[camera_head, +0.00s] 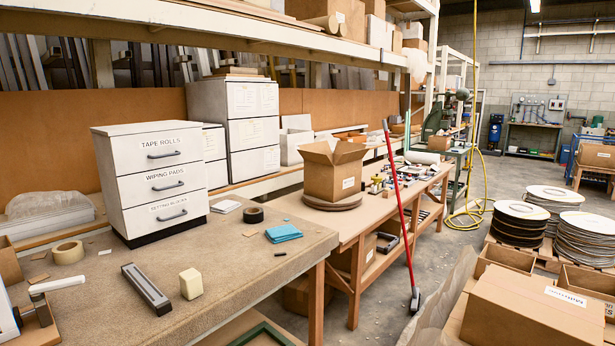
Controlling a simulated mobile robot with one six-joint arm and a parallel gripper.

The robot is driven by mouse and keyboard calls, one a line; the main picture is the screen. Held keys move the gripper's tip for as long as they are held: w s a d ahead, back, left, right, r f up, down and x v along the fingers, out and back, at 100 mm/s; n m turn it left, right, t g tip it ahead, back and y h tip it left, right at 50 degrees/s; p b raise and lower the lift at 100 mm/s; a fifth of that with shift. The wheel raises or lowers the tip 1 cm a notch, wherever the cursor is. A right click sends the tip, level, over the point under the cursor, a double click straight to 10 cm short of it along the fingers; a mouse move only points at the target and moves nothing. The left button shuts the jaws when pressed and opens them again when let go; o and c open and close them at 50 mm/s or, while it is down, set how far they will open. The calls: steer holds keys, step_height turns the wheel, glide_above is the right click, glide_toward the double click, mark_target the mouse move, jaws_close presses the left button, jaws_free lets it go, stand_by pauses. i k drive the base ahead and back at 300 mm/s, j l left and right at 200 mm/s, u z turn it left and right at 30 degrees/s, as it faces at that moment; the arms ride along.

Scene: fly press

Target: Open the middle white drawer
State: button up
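A small white cabinet (118,210) with three stacked drawers stands on the workbench at the left. Its middle white drawer (145,188) is labelled "WIPING PADS" and has a dark bar handle (168,187). This drawer looks closed, its front in line with those above and below. The top drawer (160,148) is labelled "TAPE ROLLS"; the bottom drawer (150,217) has a label that seems to read "SETTING BLOCKS". Both also look closed. My gripper is not recognisable in this view.
On the workbench (235,235) before the cabinet lie a tan tape roll (68,253), a grey channel-shaped bar (146,289), a cream block (191,283), a blue cloth (283,233) and a black tape roll (253,215). A grey drawer unit (208,100) stands behind.

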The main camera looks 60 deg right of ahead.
mark_target(136, 190)
steer(key=z, duration=1.1)
